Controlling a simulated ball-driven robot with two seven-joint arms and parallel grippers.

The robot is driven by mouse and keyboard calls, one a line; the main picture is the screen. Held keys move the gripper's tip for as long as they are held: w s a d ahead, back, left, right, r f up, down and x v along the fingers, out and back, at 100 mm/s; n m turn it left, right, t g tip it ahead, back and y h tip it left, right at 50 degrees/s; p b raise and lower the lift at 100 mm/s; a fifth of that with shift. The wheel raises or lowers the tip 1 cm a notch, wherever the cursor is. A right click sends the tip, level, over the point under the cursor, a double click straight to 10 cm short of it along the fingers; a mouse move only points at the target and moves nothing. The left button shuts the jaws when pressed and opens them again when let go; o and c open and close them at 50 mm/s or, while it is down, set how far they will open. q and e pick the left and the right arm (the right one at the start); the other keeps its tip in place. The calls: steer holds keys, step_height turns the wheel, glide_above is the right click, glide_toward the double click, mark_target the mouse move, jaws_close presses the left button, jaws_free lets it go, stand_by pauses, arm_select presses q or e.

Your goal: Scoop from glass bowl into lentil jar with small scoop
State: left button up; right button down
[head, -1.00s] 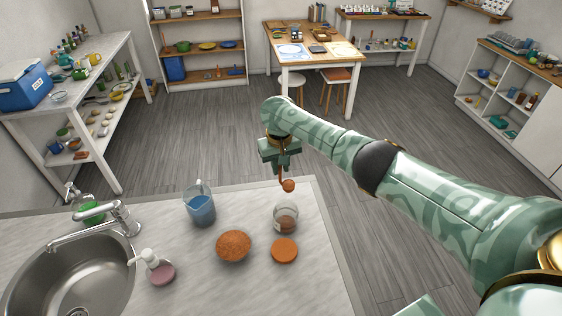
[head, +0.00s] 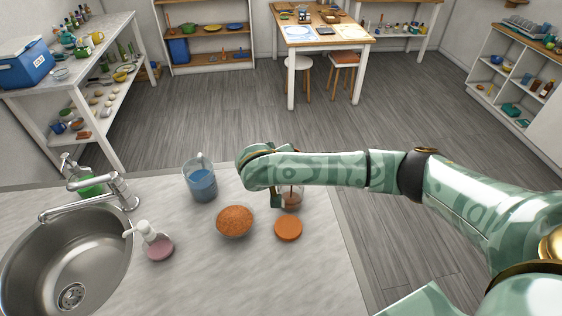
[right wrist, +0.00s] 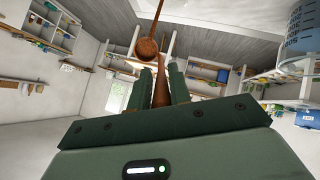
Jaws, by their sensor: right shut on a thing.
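The glass bowl (head: 234,221) stands on the counter, heaped with orange-brown lentils. The lentil jar (head: 292,201) is a small clear jar to its right, open at the top and partly hidden by my right arm. My right gripper (head: 277,200) is beside the jar, mostly hidden under my wrist. In the right wrist view it is shut (right wrist: 163,92) on the brown handle of the small scoop (right wrist: 147,47), whose rounded end points away from the fingers. Whether the scoop holds lentils cannot be told. My left gripper is not in view.
An orange round lid (head: 288,228) lies in front of the jar. A pitcher of blue liquid (head: 201,183) stands behind the bowl. A soap pump (head: 155,243), tap (head: 110,200) and sink (head: 70,262) are at left. The counter's right edge is close to the jar.

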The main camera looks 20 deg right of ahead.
step_height(320, 180, down, 8)
steer(key=s+a+t+h+b, duration=0.1)
steer(key=t+h+b, duration=0.7)
steer(key=b, duration=1)
steer(key=shift+s+a+r+t, duration=0.15)
steer(key=shift+s+a+t, duration=0.3)
steer(key=shift+t, duration=0.45)
steer(key=shift+s, duration=0.1)
